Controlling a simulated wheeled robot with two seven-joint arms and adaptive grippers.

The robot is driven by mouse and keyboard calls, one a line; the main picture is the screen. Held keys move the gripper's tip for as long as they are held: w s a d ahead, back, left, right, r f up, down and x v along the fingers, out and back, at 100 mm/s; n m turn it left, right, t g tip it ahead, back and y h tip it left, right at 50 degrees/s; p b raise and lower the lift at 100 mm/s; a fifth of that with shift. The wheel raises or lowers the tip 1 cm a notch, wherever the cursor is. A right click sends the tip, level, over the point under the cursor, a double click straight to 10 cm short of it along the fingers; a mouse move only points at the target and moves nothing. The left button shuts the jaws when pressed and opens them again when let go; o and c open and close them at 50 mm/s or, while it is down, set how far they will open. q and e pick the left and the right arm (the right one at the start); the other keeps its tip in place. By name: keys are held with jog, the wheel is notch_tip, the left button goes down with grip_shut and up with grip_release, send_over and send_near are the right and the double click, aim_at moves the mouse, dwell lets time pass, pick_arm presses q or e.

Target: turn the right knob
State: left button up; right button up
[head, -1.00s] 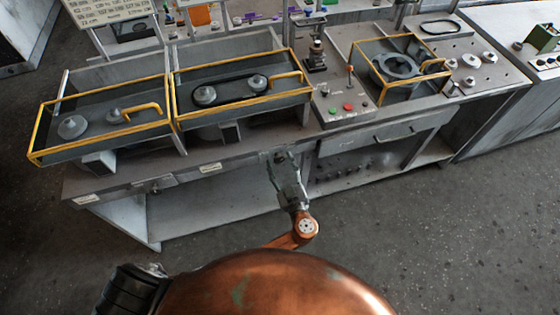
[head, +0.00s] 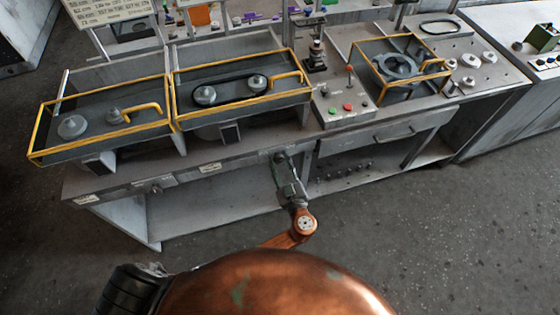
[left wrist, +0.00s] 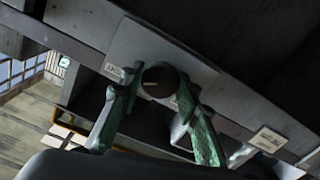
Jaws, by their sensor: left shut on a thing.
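The right knob (left wrist: 163,80) is a dark round knob with a small light mark, on a pale plate (left wrist: 140,45) on the bench's front face. In the left wrist view it sits between the green fingertips of my left gripper (left wrist: 158,88), which is shut on it. In the head view my left gripper (head: 280,158) reaches the bench front just below the top's edge and mostly hides this knob. Another small knob (head: 156,188) is farther left on the same front. My right gripper is not in view.
The grey bench (head: 240,160) carries yellow-framed trays (head: 100,131) with pulleys and a small box (head: 345,112) with red and green buttons. A drawer handle (head: 394,134) is to the right of my gripper. The floor (head: 440,240) in front is clear.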

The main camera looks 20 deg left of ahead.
pick_arm(q)
jog(key=shift+f+m, duration=0.1)
jog(key=shift+m, duration=0.2)
jog(key=m+b, duration=0.1)
jog(key=m, duration=0.1)
jog(key=shift+m, duration=0.3)
jog(key=m, duration=0.3)
jog(key=shift+b, duration=0.3)
jog(key=shift+m, duration=0.5)
jog(key=o, duration=1.1)
jog(key=shift+o, duration=0.3)
